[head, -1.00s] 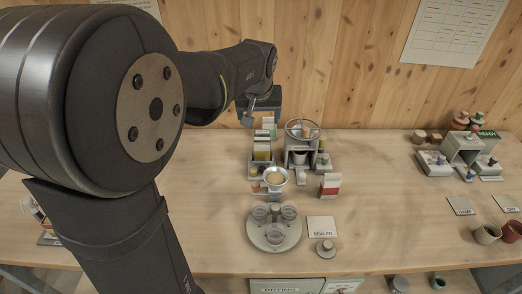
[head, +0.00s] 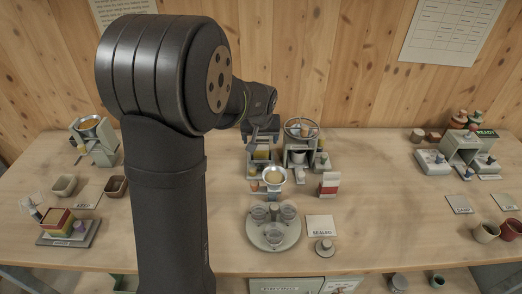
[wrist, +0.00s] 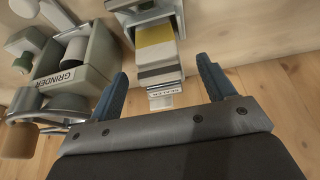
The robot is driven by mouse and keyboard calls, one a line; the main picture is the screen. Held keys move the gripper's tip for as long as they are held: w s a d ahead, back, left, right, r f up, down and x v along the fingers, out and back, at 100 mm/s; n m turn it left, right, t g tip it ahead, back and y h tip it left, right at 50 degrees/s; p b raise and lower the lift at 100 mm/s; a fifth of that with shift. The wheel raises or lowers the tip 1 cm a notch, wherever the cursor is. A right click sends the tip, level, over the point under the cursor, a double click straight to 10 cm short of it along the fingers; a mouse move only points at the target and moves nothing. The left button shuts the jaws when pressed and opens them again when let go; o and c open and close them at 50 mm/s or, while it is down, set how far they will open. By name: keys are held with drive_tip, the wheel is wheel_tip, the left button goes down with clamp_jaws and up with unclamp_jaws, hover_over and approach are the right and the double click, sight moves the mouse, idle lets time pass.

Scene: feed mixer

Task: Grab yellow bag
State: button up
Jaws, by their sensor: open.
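The yellow bag (wrist: 155,36) sits in a narrow rack, at the end away from my gripper in the wrist view. White and grey packets (wrist: 160,73) stand in line with it, nearer my gripper. In the head view the yellow bag (head: 261,154) shows small, below my gripper. My gripper (wrist: 162,86) is open, its two blue fingers spread either side of the rack's labelled end in the wrist view, nothing between them that I can tell is held. In the head view my gripper (head: 262,132) is over the back of the rack, partly hiding it.
The grinder (wrist: 75,65) stands close left of the rack in the wrist view. In the head view a funnel (head: 274,177), a round tray with jars (head: 262,238) and a red-and-white carton (head: 328,184) stand in front. Bare table lies right of the carton.

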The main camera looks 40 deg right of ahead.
sight(261, 140)
drive_tip(key=x, duration=0.4)
drive_tip(key=shift+d+f, duration=0.1)
drive_tip(key=shift+d, duration=0.1)
drive_tip(key=c, duration=1.2)
